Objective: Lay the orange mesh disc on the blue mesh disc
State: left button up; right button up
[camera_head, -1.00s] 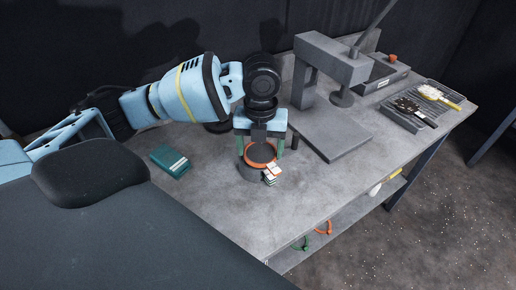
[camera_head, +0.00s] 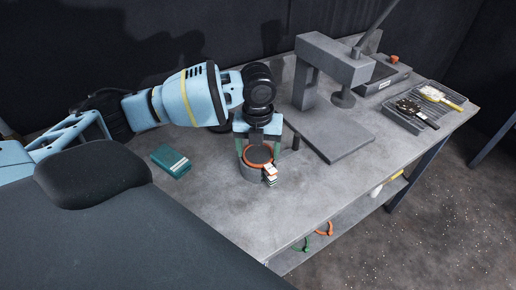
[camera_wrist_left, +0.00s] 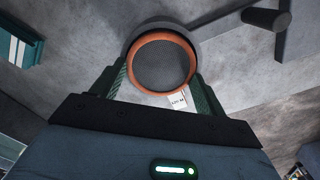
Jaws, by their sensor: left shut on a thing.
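The orange mesh disc (camera_head: 258,156) has an orange rim, dark mesh and a white tag. In the left wrist view the orange mesh disc (camera_wrist_left: 163,64) sits between the green fingers. My left gripper (camera_head: 264,149) is shut on it from above, with one finger on each side. The disc is over a round grey base (camera_head: 251,173), roughly centred; I cannot tell whether it touches what is below. White tags (camera_head: 270,174) show stacked at the front right. The blue mesh disc is not visible; the orange disc and base may hide it. My right gripper is not in view.
A teal box (camera_head: 171,160) lies left of the base. A grey press-like stand (camera_head: 332,138) is to the right. A tray with brushes (camera_head: 423,108) is at the far right. Green (camera_head: 301,244) and orange (camera_head: 325,229) clips are on the lower shelf. The table front is clear.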

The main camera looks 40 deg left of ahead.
aim_at(258, 155)
pick_arm(q)
jog(key=shift+f, duration=0.2)
jog(key=shift+s+d+f, duration=0.15)
jog(key=shift+s+f, duration=0.15)
jog(key=shift+f, duration=0.35)
jog(key=o, duration=1)
jog(key=shift+d+f, duration=0.1)
jog(key=shift+f, duration=0.05)
jog(key=shift+c, duration=0.2)
jog(key=shift+r, duration=0.2)
notch_tip(258, 155, up, 14)
jog(key=shift+w+a+f+p, duration=0.2)
jog(key=shift+w+f+p, duration=0.05)
jog(key=shift+p, duration=0.2)
